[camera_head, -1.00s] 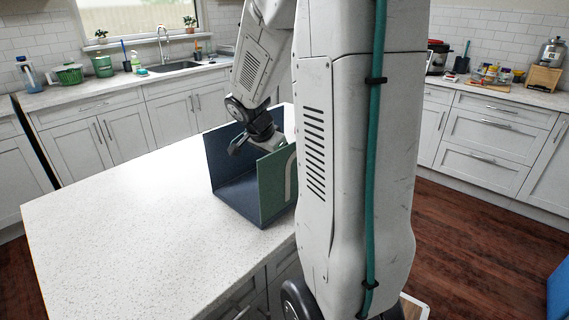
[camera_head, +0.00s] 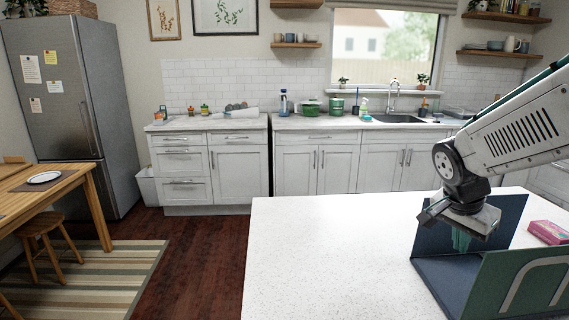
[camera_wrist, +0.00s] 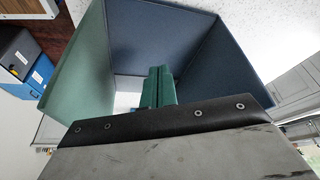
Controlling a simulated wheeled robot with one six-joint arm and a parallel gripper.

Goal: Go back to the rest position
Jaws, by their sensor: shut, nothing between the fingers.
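My gripper (camera_head: 461,240) hangs at the right of the head view. Its green fingers point down at the dark blue and green open box (camera_head: 510,285) on the white island counter. The box shows a dark blue back wall, a blue floor and a green side with a pale curved mark. In the wrist view the closed green fingers (camera_wrist: 158,87) are together with nothing between them, and the box walls (camera_wrist: 235,60) surround them in the picture. I cannot tell if the fingers touch the box.
The white island counter (camera_head: 330,250) is clear left of the box. A pink packet (camera_head: 547,232) lies at the right, beyond the box's green side. Behind are cabinets (camera_head: 235,168), a sink (camera_head: 398,118) and a fridge (camera_head: 65,110). A wooden table (camera_head: 60,185) and stool (camera_head: 45,228) stand left.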

